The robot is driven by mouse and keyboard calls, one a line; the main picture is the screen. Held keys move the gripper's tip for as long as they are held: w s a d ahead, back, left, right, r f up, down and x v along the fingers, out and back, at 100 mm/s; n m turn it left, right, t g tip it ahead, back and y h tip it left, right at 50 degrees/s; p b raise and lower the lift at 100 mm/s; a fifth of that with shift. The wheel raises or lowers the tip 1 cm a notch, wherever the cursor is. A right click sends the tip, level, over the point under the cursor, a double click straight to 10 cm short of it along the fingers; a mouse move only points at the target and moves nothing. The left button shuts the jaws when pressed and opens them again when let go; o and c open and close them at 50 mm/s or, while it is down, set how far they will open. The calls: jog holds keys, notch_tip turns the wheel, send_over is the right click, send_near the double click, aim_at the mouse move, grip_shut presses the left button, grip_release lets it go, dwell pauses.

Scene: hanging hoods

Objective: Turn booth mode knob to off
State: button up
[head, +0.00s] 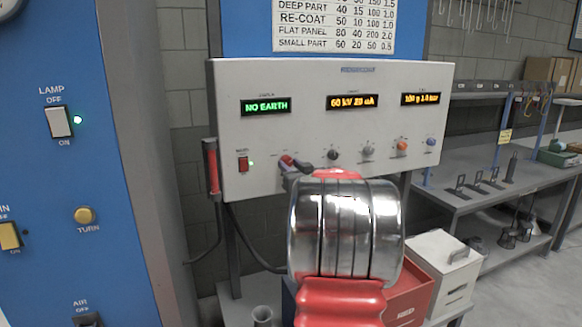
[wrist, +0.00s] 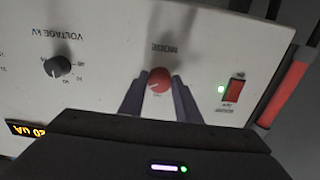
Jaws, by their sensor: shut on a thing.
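The booth mode knob (wrist: 159,80) is round and red, on a pale panel that appears upside down in the wrist view, with the word MODE beside it. A small pale mark shows near its lower edge; I cannot tell which setting it points to. My gripper (wrist: 160,95) has a dark finger on each side of the knob and is shut on it. In the head view the red knob (head: 286,160) is partly hidden by my gripper (head: 296,164), whose arm covers the area below.
The pale control box (head: 300,90) carries displays reading NO EARTH, 60 kV 20 uA and a third one. A red rocker switch (head: 243,163) with a green light is left of the knob. Other knobs, including a black voltage knob (wrist: 57,67), are to its right in the head view.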

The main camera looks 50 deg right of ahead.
jog(key=shift+n, duration=0.5)
jog(key=n, duration=1.1)
dwell(0.6)
jog(key=o, duration=1.1)
jog(key=shift+c, duration=0.2)
jog(key=shift+s, duration=0.1)
jog(key=v, duration=1.3)
jog(key=shift+s+a, duration=0.15)
jog(key=shift+s, duration=0.15)
